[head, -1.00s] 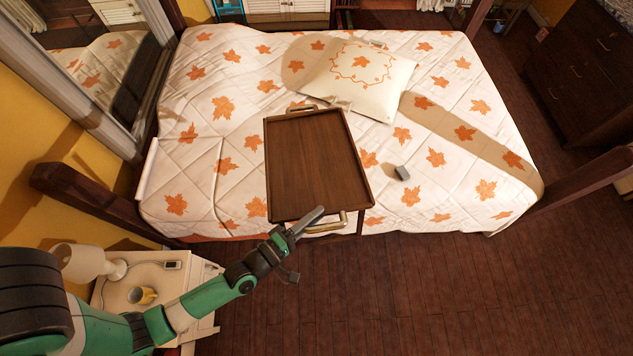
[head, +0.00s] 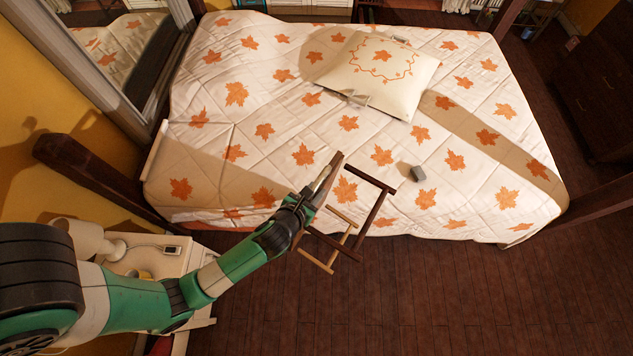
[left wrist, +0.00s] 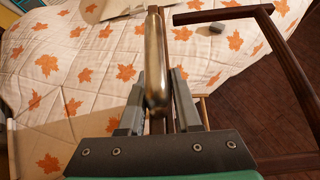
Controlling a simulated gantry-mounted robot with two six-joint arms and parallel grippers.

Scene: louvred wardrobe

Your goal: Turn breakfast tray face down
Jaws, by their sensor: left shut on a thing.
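The dark brown breakfast tray (head: 331,170) is turned up on edge above the near side of the bed. In the head view its panel shows as a thin strip, with its folding leg frames (head: 378,207) sticking out to the right. My left gripper (head: 319,186) is shut on the tray's brass handle (left wrist: 155,60), which lies between both fingers in the left wrist view. A dark leg frame (left wrist: 287,68) also shows there on the right. The tray's broad faces are hidden from both views. My right gripper is not in view.
The bed (head: 290,120) has a leaf-patterned quilt, with a pillow (head: 385,75) at the back. A small grey block (head: 417,173) lies right of the tray. A nightstand (head: 150,262) with lamp and cup stands below my left arm. A dark bedpost (head: 80,165) rises at left.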

